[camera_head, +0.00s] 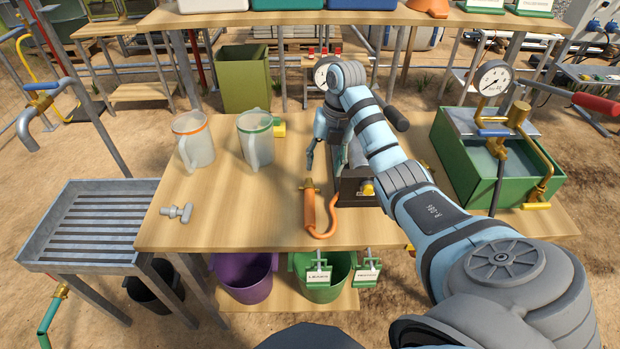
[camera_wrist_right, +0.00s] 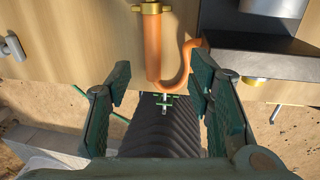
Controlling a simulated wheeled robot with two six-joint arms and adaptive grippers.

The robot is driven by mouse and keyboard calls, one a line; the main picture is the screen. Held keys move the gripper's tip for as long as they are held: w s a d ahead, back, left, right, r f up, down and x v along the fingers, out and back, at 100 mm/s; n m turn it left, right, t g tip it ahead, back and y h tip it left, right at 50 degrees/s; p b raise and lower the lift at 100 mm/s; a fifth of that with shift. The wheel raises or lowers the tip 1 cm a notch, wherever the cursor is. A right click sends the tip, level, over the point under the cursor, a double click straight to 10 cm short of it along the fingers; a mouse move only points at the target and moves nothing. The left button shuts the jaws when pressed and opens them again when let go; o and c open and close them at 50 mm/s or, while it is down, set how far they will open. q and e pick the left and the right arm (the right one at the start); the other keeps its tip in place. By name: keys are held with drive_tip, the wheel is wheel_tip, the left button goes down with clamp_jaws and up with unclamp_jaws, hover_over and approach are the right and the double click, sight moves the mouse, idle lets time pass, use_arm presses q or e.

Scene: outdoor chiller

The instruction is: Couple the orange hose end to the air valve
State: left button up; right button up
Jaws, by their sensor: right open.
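The orange hose end (camera_head: 310,208) lies on the wooden table with its brass fitting (camera_head: 310,186) towards the back. Its hose curls right to a dark box (camera_head: 356,187) with a brass part. My right gripper (camera_head: 322,158) is above the table just behind the fitting. In the right wrist view its fingers (camera_wrist_right: 158,88) are open and apart, with the orange hose end (camera_wrist_right: 152,48) seen between and beyond them. I cannot tell for sure which fitting is the air valve. A brass valve with a blue handle (camera_head: 495,132) stands at the green tank. My left gripper is not seen.
Two clear jugs (camera_head: 194,145) (camera_head: 257,140) and a grey T-shaped fitting (camera_head: 177,212) are on the table's left. A pressure gauge (camera_head: 494,79) stands above the green tank (camera_head: 462,160) at right. The table's front left is mostly free.

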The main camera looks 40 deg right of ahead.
drive_tip(key=b, duration=0.7)
hover_over(310, 198)
drive_tip(key=s+d, duration=0.1)
wheel_tip(310, 198, down, 9)
drive_tip(key=shift+s+d+r, duration=0.1)
drive_tip(key=f+b, duration=0.2)
drive_tip(key=a+f+b, duration=0.1)
drive_tip(key=f, duration=0.1)
drive_tip(key=shift+w+a+f, duration=0.1)
drive_tip(key=shift+w, duration=0.25)
drive_tip(key=shift+w+f, duration=0.1)
drive_tip(key=shift+f, duration=0.15)
drive_tip(key=shift+r, duration=0.1)
clamp_jaws()
